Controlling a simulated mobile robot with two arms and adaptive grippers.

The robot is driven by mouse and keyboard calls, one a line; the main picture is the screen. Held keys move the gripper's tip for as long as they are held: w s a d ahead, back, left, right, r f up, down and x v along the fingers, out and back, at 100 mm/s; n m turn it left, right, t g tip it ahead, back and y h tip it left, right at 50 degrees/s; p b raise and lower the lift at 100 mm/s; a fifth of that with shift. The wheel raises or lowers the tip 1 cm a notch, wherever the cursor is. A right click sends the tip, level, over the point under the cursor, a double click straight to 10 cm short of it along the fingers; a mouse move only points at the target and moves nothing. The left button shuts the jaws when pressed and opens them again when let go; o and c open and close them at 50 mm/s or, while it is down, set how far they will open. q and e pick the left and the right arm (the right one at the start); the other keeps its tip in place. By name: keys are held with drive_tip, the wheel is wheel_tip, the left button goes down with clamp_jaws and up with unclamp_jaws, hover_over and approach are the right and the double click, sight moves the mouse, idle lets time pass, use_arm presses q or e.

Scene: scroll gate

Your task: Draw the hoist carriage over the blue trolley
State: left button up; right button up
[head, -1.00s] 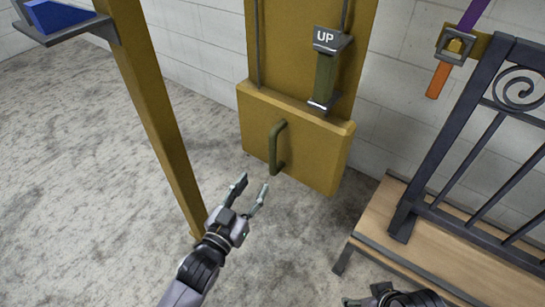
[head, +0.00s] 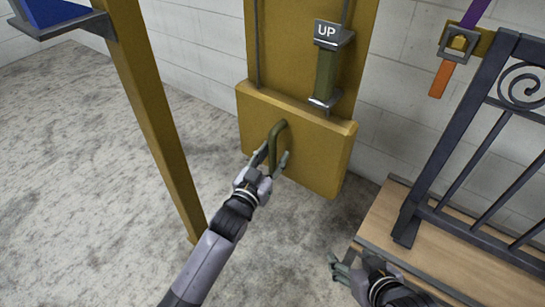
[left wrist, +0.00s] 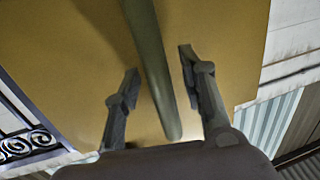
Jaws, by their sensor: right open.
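A dull green bar handle (head: 272,143) is fixed to the front of a yellow block (head: 315,150) at the foot of a yellow upright. My left gripper (head: 273,158) is at the handle with its fingers spread. In the left wrist view the handle (left wrist: 150,60) runs between the two open fingers, with a gap on each side. My right gripper (head: 337,268) is open and empty, low beside the wooden platform. Part of a blue object (head: 55,12) shows at the upper left on a grey shelf; I cannot tell whether it is the trolley. I cannot clearly identify the hoist carriage.
A green grip under an "UP" plate (head: 327,31) is on the upright above the block. A yellow post (head: 150,110) stands left of my left arm. A dark railing (head: 440,130) rises from the wooden platform (head: 385,215) at right. Grey floor at left is clear.

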use_arm(q)
drive_tip(key=shift+c, duration=0.4)
clamp_jaws()
idle(0.4)
